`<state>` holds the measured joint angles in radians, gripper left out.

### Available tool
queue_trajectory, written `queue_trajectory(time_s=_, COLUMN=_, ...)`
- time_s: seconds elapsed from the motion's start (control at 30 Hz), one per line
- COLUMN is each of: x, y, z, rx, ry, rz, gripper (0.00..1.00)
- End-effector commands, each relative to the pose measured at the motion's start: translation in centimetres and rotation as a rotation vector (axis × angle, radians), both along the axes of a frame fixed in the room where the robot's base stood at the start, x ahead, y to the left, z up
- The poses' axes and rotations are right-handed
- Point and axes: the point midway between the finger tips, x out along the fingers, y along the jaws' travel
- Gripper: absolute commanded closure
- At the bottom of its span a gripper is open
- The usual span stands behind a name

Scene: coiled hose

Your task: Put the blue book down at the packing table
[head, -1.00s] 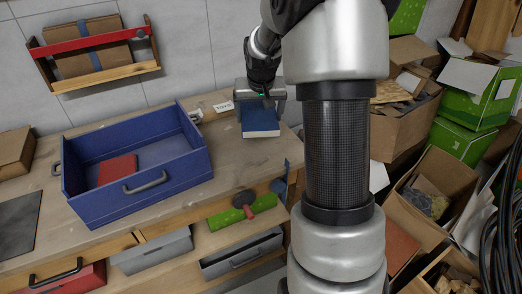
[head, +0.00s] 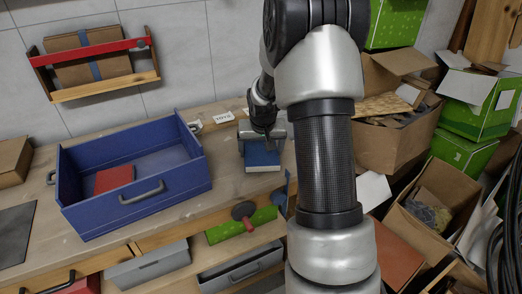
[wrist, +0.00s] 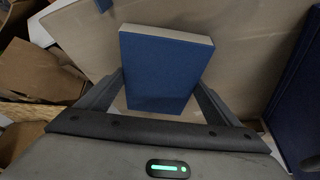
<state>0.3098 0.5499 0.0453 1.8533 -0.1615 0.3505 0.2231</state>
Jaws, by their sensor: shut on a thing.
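The blue book (head: 262,157) is at the right end of the wooden packing table (head: 228,182), close to its front edge. My gripper (head: 262,134) is above and behind it in the head view, shut on it. In the wrist view the blue book (wrist: 160,68) sits between the two dark fingers of my gripper (wrist: 160,84), with its pale page edge showing. The tabletop lies behind the book there. I cannot tell whether the book touches the tabletop.
A large blue bin (head: 135,180) holding a red book (head: 114,174) stands to the left on the table. A small white label (head: 222,117) lies behind the book. Open cardboard boxes (head: 395,115) crowd the right side. Bare tabletop lies between bin and book.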

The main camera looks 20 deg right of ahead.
Motion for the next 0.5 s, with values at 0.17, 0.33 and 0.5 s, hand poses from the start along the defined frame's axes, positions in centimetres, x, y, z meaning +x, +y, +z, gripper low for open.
queue_trajectory(time_s=0.17, x=0.05, y=0.0, z=-0.47, rx=0.0, ry=-0.001, rz=0.0, gripper=0.46)
queue_trajectory(time_s=0.33, x=-0.01, y=0.01, z=-0.35, rx=0.0, ry=0.001, rz=0.0, gripper=0.0)
queue_trajectory(time_s=0.5, x=-0.01, y=0.0, z=-0.09, rx=0.0, ry=0.0, rz=0.0, gripper=0.0)
